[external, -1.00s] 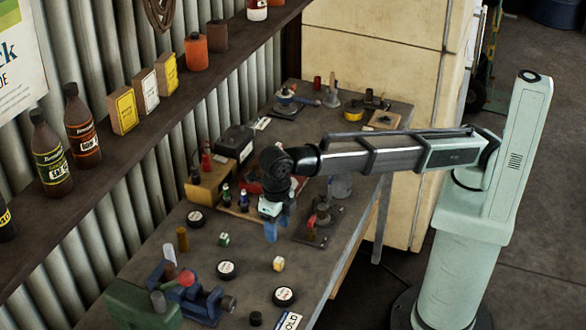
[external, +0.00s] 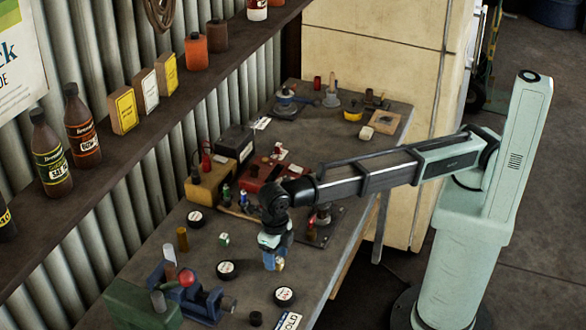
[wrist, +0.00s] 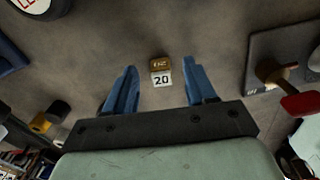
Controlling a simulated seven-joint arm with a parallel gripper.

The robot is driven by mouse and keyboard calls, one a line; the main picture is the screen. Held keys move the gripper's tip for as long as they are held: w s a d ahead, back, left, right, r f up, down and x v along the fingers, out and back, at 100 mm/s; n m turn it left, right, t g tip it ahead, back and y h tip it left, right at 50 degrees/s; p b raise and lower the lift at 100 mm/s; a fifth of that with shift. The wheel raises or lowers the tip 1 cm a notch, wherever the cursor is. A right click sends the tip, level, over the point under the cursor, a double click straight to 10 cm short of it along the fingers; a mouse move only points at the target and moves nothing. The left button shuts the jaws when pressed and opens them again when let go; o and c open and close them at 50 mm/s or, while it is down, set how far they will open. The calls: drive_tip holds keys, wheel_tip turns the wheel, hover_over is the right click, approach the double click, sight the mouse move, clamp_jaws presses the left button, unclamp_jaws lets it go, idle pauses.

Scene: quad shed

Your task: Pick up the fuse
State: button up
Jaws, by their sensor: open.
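A small yellow block-shaped fuse (wrist: 161,65) with a white face marked "20" sits on the bench top in the wrist view. In the external view the fuse (external: 280,265) shows beside my gripper's blue fingers, partly hidden by them. My gripper (external: 271,262) points down over the bench, open and empty. In the wrist view the two blue fingers of my gripper (wrist: 160,82) are spread to either side of the fuse, which appears between and slightly beyond the tips. I cannot tell the exact height of the tips above the bench.
A similar green-and-white block (external: 224,239) stands to the left. Round black-rimmed discs (external: 227,269) lie around, one (external: 284,296) in front. A blue vise (external: 188,296) is at the front left. A metal plate with a red-handled part (wrist: 290,85) is close on the wrist view's right.

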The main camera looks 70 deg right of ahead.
drive_tip(key=shift+f, duration=0.85)
drive_tip(key=shift+c, duration=0.4)
clamp_jaws()
wheel_tip(320, 180, up, 10)
